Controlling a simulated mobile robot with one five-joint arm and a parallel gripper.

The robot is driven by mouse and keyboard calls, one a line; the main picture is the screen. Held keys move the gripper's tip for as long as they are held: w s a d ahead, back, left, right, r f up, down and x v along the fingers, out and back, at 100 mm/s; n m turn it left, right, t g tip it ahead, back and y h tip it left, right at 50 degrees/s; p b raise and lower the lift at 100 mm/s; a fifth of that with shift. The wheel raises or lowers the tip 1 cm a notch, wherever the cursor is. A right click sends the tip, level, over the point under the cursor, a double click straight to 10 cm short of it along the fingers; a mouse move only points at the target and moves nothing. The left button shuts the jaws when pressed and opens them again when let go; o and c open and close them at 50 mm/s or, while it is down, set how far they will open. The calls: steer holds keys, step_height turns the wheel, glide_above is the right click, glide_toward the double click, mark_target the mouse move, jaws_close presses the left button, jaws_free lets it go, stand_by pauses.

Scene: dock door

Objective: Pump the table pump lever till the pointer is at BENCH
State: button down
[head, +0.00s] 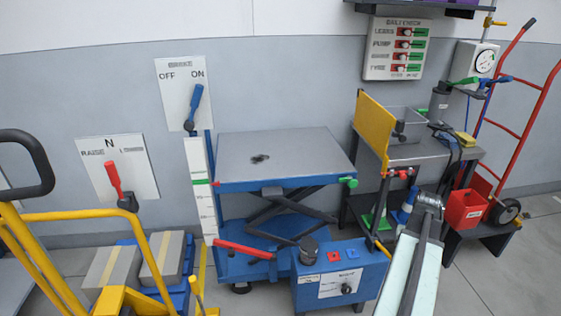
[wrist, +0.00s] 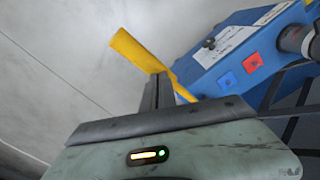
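The blue pump box (head: 312,292) stands on the floor before the blue lift table (head: 290,150). A yellow lever (head: 379,246) sticks out at its right side; the lever (wrist: 140,52) is large in the wrist view. My gripper (wrist: 160,80) has its dark fingers close together, with the lever at their tips; it looks shut on the lever. In the head view my pale arm hides the gripper. The white scale (head: 201,215) stands left of the table. A small red pointer (head: 215,183) sits about level with its green band (head: 198,182). The scale's labels are too small to read.
A red handle (head: 243,249) lies left of the box. The box also has red and blue buttons (head: 342,255). A grey workbench (head: 425,150) with a yellow panel (head: 374,128) stands right of the table. A yellow cart (head: 75,215) is at left.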

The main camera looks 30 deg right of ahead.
steer(key=shift+f+b, duration=0.8)
steer(key=shift+f, duration=0.15)
step_height(320, 180, up, 10)
steer(key=p, duration=0.9)
steer(key=shift+p, duration=0.4)
steer(key=shift+f, duration=0.1)
step_height(320, 180, up, 6)
steer(key=p, duration=0.6)
